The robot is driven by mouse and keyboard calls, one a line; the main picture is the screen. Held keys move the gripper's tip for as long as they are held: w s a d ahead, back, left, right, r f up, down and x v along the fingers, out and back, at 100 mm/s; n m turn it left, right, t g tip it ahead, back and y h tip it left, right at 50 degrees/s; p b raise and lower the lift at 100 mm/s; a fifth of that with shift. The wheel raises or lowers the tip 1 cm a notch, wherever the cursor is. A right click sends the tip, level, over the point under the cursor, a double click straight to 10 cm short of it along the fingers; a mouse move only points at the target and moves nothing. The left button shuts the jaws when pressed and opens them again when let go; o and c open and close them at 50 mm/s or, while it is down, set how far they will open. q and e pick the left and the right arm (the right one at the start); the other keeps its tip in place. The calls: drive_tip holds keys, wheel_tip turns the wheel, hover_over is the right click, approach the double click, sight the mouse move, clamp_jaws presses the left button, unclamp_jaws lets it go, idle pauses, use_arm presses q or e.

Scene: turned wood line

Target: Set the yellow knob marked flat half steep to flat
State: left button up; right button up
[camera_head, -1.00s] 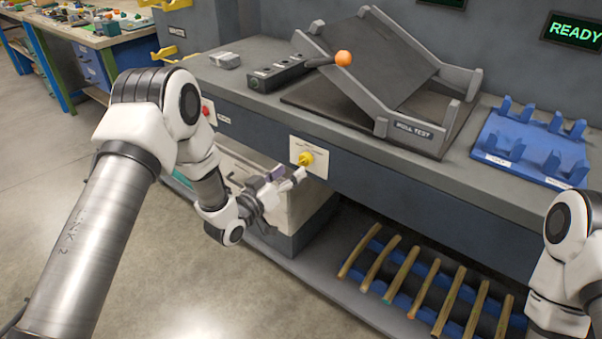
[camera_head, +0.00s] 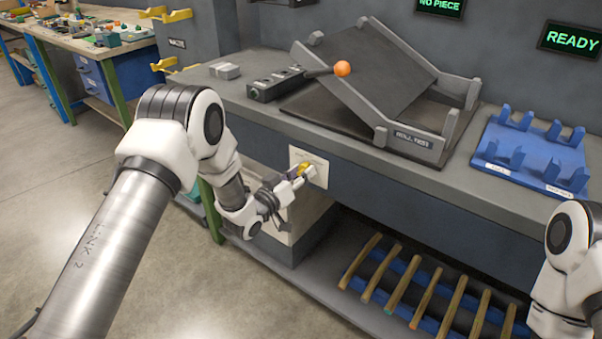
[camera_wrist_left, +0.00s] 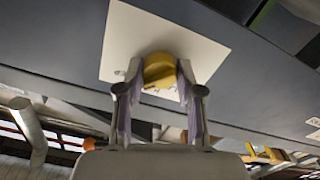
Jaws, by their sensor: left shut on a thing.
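The yellow knob (camera_head: 301,169) sits on a pale plate (camera_head: 318,172) on the front face of the workbench. In the left wrist view the knob (camera_wrist_left: 160,70) shows between the two fingers of my left gripper (camera_wrist_left: 160,85), with the plate (camera_wrist_left: 205,55) behind it. My left gripper (camera_head: 298,174) is shut on the knob. The knob's marks are partly covered and too small to read, so I cannot tell its setting. Part of my right arm shows at the right edge of the head view; its gripper is out of view.
On the bench stand a tilted ramp frame marked roll test (camera_head: 420,140), a lever with an orange ball (camera_head: 342,68) and a blue rack (camera_head: 530,155). Several wooden rods (camera_head: 405,285) lie on the low shelf. Screens on the wall read "NO PIECE" and "READY".

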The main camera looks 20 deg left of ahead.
use_arm(q)
drive_tip(key=n, duration=0.4)
drive_tip(key=n+p, duration=0.1)
drive_tip(key=n, duration=0.8)
drive_tip(key=shift+n, duration=0.3)
drive_tip(key=shift+n+p, duration=0.4)
drive_tip(key=shift+n, duration=1.7)
drive_tip(key=o, duration=1.1)
drive_tip(key=shift+o, duration=0.2)
